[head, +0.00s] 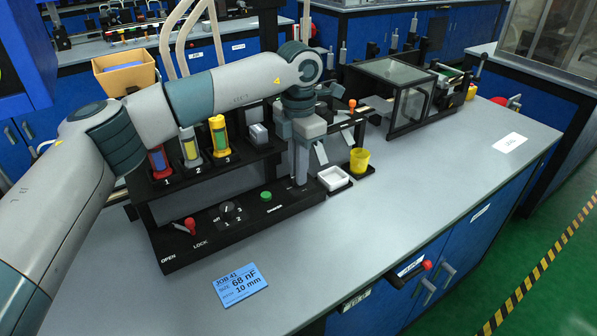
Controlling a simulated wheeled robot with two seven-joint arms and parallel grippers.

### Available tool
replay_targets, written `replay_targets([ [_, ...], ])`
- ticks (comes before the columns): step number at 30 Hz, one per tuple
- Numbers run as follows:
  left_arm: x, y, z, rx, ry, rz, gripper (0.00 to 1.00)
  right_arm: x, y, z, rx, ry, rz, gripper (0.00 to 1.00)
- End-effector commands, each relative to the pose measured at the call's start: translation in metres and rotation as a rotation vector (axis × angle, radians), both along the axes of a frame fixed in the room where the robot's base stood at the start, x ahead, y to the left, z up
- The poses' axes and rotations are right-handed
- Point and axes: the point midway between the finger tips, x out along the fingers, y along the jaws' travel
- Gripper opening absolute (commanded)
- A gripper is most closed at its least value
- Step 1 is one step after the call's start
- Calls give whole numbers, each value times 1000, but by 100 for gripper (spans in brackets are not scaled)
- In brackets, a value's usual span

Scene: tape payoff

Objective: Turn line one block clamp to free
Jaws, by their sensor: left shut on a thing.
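My left arm reaches in from the left across the machine. Its gripper (301,164) points down at the right end of the black control panel (248,222). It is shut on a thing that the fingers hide. I cannot make out which part of the machine it is, or tell the line one block clamp apart there. A red-tipped lever (189,226) lies on the panel between the OPEN and LOCK marks, apart from the gripper. An orange-red knob (352,104) stands behind and right of the gripper. My right gripper is out of view.
Three coloured tubes (219,138) stand in numbered places. A green button (266,196), a rotary knob (230,211), a white tray (333,178) and a yellow cup (359,161) are nearby. A blue job card (240,285) lies in front.

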Motion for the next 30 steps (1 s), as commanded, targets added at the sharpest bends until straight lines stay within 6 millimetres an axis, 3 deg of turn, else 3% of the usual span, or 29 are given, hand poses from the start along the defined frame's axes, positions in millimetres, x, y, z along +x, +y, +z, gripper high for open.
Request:
replay_targets([
  [11, 1, 0, 3, -3, -5, -7, 0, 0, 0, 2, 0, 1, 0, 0],
  [12, 1, 0, 3, -3, -5, -6, 14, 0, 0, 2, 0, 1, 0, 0],
  [14, 1, 0, 3, -2, -5, -6, 28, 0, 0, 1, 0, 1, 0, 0],
  [25, 0, 0, 2, -1, -2, -6, 28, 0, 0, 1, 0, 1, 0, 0],
  [30, 1, 0, 11, -2, -2, -5, 28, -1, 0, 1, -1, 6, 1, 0],
])
